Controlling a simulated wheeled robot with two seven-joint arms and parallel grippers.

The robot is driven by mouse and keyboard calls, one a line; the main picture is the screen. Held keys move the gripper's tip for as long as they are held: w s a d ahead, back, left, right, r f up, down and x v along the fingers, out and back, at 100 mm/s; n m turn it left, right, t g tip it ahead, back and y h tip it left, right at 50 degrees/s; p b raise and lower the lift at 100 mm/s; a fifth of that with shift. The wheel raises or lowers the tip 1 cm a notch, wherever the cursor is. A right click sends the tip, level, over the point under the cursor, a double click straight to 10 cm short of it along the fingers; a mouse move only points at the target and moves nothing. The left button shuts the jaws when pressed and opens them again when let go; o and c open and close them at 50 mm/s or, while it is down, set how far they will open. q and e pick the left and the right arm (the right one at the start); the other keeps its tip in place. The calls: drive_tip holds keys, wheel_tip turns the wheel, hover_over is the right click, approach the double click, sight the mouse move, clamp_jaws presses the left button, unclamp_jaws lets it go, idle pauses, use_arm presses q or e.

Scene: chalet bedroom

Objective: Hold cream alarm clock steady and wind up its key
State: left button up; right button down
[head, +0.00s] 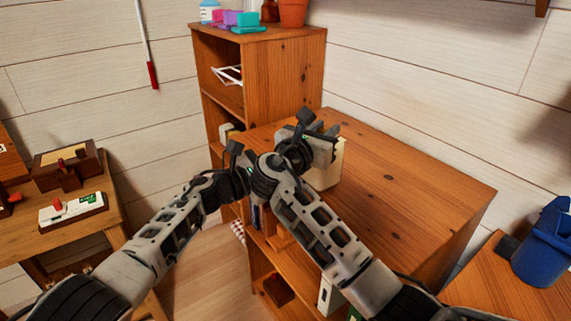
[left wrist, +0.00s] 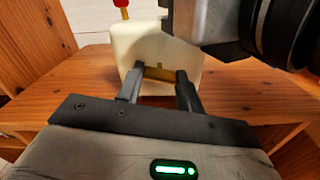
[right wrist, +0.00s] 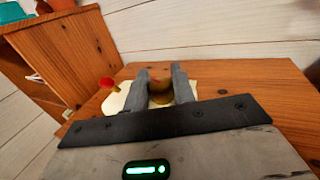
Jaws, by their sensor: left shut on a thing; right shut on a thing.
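The cream alarm clock (head: 326,177) stands on the wooden cabinet top, partly hidden by my right gripper (head: 320,143). In the left wrist view its cream body (left wrist: 133,47) is upright, with a brass key (left wrist: 160,73) on the near face. My left gripper (left wrist: 158,88) has its fingers on either side of this key, shut on it. In the right wrist view my right gripper reaches over the clock (right wrist: 116,103), shut on a brass-coloured part (right wrist: 160,97) at its top. A red-tipped stem (right wrist: 107,84) rises beside the fingers. The clock's dial is not visible.
The cabinet top (head: 420,185) is bare to the right of the clock. A taller shelf (head: 270,55) stands behind at the left, with a pot and coloured items on top. A side table (head: 60,230) is at the left, and a blue container (head: 545,250) at the right.

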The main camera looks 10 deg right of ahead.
use_arm(q)
drive_tip(key=o, duration=1)
drive_tip(key=v, duration=1.2)
use_arm(e)
drive_tip(key=c, duration=1.1)
unclamp_jaws()
